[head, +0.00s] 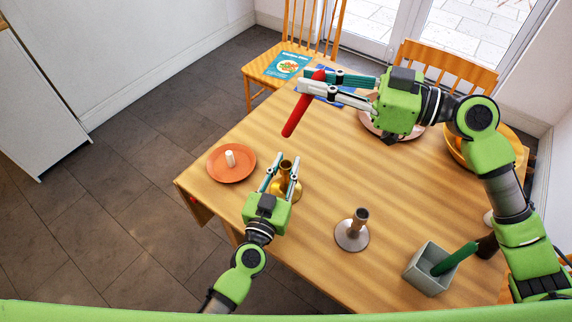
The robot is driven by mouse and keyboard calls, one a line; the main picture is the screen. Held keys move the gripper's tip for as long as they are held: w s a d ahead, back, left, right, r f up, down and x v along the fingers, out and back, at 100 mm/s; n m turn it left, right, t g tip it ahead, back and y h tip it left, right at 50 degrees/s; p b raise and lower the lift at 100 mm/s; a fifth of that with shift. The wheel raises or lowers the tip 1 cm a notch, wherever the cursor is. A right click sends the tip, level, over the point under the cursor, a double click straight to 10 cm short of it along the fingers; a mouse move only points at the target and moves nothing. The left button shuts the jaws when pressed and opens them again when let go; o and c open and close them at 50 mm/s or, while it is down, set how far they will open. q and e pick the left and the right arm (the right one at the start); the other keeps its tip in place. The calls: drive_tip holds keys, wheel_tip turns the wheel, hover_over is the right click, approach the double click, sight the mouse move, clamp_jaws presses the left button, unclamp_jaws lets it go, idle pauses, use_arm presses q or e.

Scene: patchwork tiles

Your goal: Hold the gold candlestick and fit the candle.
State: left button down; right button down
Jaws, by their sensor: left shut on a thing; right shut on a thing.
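The gold candlestick (286,168) stands upright on the wooden table. My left gripper (282,174) is shut on it from the near side, and the fingers and green palm hide part of its body. A red candle (296,116) is in my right gripper (320,84), which is shut on its upper part. The candle is tilted, its lower end pointing down and to the left. It is held apart from the candlestick, beyond it in the picture.
A silver candlestick (352,236) stands near the middle front. A grey box (423,280) with a green candle (455,260) is at the right front. An orange plate (226,174) with a short white candle (230,158) is at the left. A chair (285,55) holds a magazine (287,65).

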sight(286, 125)
idle(0.3)
drive_tip(key=a+f+h, duration=0.1)
drive_tip(key=w+a+f+g+h, duration=0.1)
drive_tip(key=a+f, duration=0.1)
drive_tip(key=a+f+h, duration=0.1)
drive_tip(key=a, duration=0.1)
drive_tip(key=shift+w+f+h, duration=0.25)
drive_tip(key=shift+w+h, duration=0.05)
drive_tip(key=shift+w, duration=0.1)
drive_tip(key=shift+w+a+f+g, duration=0.1)
drive_tip(key=shift+f+g, duration=0.1)
drive_tip(key=shift+g, duration=0.1)
drive_tip(key=shift+f, duration=1.95)
drive_tip(key=shift+f, duration=1.8)
idle(1.8)
drive_tip(key=c, duration=1.9)
unclamp_jaws()
